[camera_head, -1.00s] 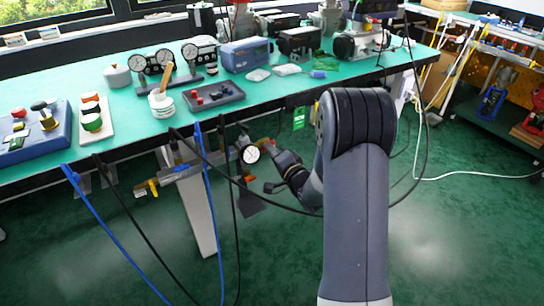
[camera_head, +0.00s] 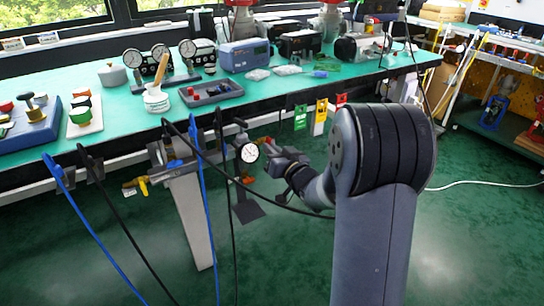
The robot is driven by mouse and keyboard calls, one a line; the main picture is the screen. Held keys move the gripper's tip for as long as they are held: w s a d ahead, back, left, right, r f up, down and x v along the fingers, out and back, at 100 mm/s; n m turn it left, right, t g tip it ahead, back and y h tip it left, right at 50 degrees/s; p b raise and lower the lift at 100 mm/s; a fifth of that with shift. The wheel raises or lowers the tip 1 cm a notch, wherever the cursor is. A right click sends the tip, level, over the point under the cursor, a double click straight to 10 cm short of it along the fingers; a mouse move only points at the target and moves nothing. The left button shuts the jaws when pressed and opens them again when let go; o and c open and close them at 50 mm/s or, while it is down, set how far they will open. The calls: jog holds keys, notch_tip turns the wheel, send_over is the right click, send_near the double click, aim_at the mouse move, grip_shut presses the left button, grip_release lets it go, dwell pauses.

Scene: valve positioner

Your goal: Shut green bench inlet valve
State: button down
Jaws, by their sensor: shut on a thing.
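A round white pressure gauge (camera_head: 249,152) hangs on the pipework under the front edge of the green-topped bench (camera_head: 300,88). A small red and yellow valve handle (camera_head: 266,141) shows just right of the gauge. My gripper (camera_head: 273,161) is right beside the gauge, at the valve handle, and is shut on it; the jaws and contact are small and partly hidden. A green tag (camera_head: 300,118) hangs from the bench edge above my gripper. Another valve with a yellow handle (camera_head: 137,186) sits on the pipework farther left.
A yellow tag (camera_head: 321,116) and a red tag (camera_head: 341,100) hang right of the green one. Blue hoses (camera_head: 205,190) and black cables hang before the pipework. A bench leg (camera_head: 192,220) stands below. The green floor at right is open.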

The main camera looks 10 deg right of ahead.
jog(key=shift+f+n+b, duration=0.1)
jog(key=shift+n+b, duration=0.7)
jog(key=shift+n, duration=0.8)
jog(key=c, duration=1.5)
grip_release()
jog(key=p+v, duration=0.2)
jog(key=v, duration=0.8)
jog(key=shift+s+d, duration=0.1)
jog(key=shift+s, duration=0.3)
